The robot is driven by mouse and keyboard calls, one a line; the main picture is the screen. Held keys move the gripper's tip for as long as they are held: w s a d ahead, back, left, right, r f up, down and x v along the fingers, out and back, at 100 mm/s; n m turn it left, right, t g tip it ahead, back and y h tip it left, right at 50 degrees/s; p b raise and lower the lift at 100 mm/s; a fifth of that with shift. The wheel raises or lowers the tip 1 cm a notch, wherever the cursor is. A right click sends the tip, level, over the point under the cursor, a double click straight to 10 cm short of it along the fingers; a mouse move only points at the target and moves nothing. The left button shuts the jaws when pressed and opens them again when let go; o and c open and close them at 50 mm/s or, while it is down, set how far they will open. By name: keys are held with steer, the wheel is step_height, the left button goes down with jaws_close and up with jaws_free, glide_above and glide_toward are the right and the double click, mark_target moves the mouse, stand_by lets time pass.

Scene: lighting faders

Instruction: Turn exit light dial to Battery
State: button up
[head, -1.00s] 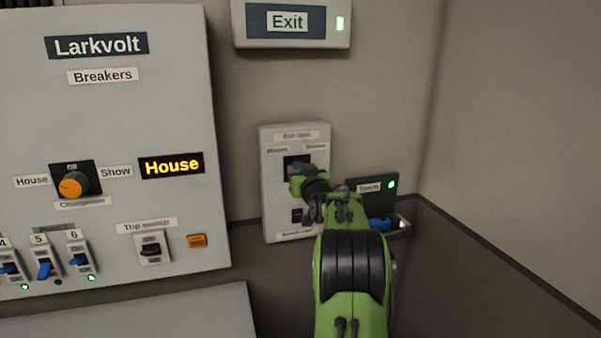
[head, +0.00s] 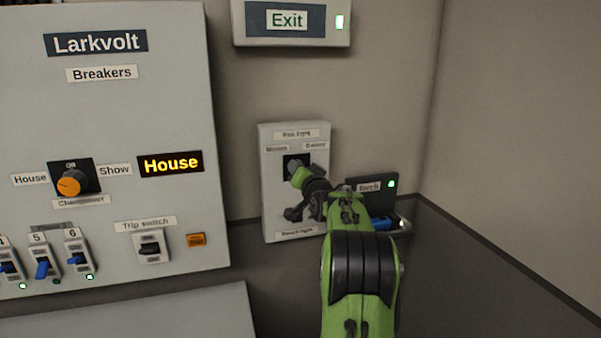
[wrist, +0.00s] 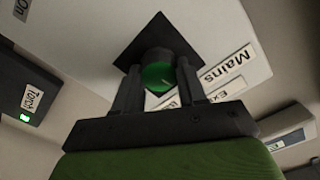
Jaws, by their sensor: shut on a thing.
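The exit light dial (wrist: 158,68) is a round green knob on a black square plate. In the wrist view my gripper (wrist: 160,88) has a finger on each side of it and is shut on it. The Mains label (wrist: 227,66) shows beside the plate. In the head view my gripper (head: 301,178) reaches the white exit light box (head: 270,205) and hides most of the dial. The Mains label is at the box's upper left and the Battery label (head: 314,145) at its upper right. I cannot tell where the dial points.
The Exit sign (head: 290,21) above has a lit green lamp. A dark torch holder (head: 385,187) with a green light stands close on the right, a blue torch (head: 381,223) below it. The Larkvolt breaker panel (head: 110,120) is on the left. Bare wall lies between.

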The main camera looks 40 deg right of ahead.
steer(key=m, duration=0.5)
steer(key=m+p, duration=0.1)
steer(key=m, duration=0.5)
steer(key=shift+s+d+f, duration=0.1)
steer(key=shift+f, duration=0.05)
stand_by(0.5)
steer(key=o, duration=1.1)
steer(key=shift+c, duration=0.2)
steer(key=b+v, duration=0.2)
steer(key=v, duration=1.3)
steer(key=shift+s+a, duration=0.2)
steer(key=shift+s, duration=0.15)
